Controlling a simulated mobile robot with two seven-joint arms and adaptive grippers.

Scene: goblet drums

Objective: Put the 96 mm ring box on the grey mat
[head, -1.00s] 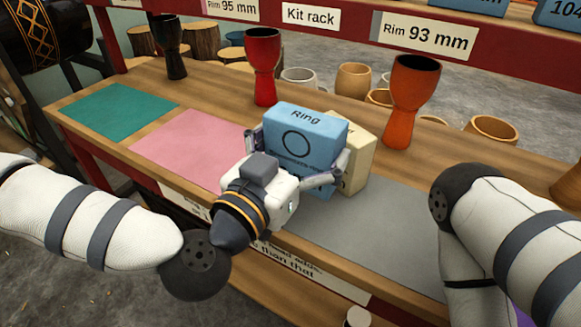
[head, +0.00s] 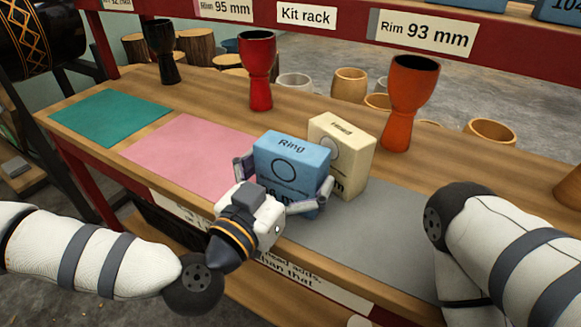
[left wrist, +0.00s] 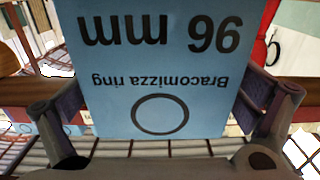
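The blue ring box (head: 292,162) is held upright between the fingers of my left gripper (head: 284,182) in the head view. In the left wrist view the box (left wrist: 155,65) fills the middle and reads "96 mm", upside down, with a finger at each side. The grey mat (head: 375,230) lies on the bench to the right of the box, partly hidden by the box and my right arm. The box shows near the border of the pink and grey mats; its lower edge is hidden by the gripper. My right gripper is out of view.
A cream box (head: 352,158) stands close behind and right of the blue box. A pink mat (head: 190,155) and a green mat (head: 110,117) lie to the left. Red (head: 260,75), orange (head: 405,105) and black (head: 163,50) goblet drums stand along the back.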

